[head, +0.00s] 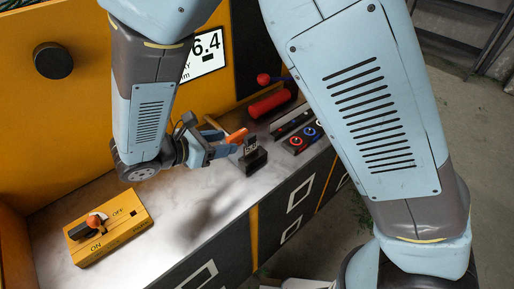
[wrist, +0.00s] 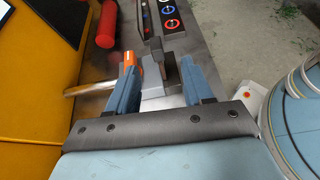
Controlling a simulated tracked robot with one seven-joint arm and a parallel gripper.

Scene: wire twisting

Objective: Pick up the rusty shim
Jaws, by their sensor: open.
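My gripper (head: 229,144) is open above the pale worktop, its two blue fingers reaching right toward a small dark stand (head: 253,161). A small grey upright piece (head: 250,145) stands at that stand; I cannot tell for sure whether it is the rusty shim, and no rust colour shows. In the wrist view, my gripper (wrist: 158,64) has its fingers apart, with a grey block (wrist: 153,76) and a dark upright piece between and just beyond them. I see no clear grip on anything. The fingers hide part of the stand.
An orange-headed tool (head: 237,136) with a wooden handle (wrist: 90,89) lies close beside the left finger. A red cylinder (head: 270,103) and panels with coloured knobs (head: 303,136) lie beyond. A yellow ON/OFF switch box (head: 112,228) sits at the near left. Bare worktop (head: 185,215) lies between.

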